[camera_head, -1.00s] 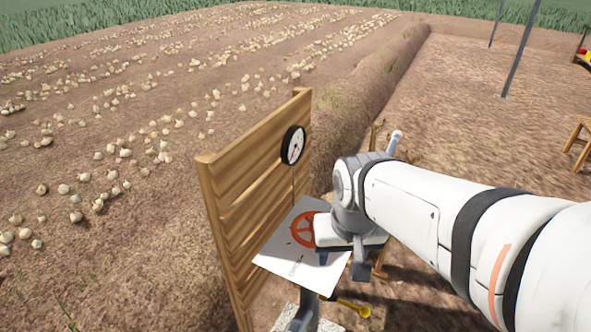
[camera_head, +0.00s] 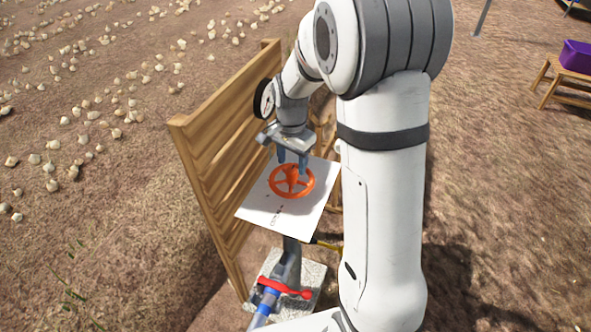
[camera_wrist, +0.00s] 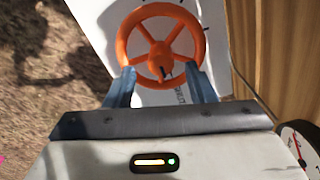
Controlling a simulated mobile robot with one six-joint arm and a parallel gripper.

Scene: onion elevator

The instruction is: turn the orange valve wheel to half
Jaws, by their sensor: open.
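The orange valve wheel (camera_head: 291,181) lies on a white plate (camera_head: 262,212) with dark marks and lettering. It also shows in the wrist view (camera_wrist: 160,45), with spokes and a central hub. My gripper (camera_head: 293,160) is above the far side of the wheel, pointing down. In the wrist view my two blue-grey fingers (camera_wrist: 160,82) stand apart near the wheel's lower rim, with nothing held between them. I cannot tell whether they touch the rim. A round dial gauge (camera_head: 264,98) on the wooden panel is partly hidden by my arm; its edge shows in the wrist view (camera_wrist: 302,145).
The wooden panel (camera_head: 225,130) stands close on the left of the plate. Below are a grey block (camera_head: 308,275), a blue pipe (camera_head: 262,312) and a red lever (camera_head: 284,288). A wooden stand with a purple crate (camera_head: 577,57) is at the far right.

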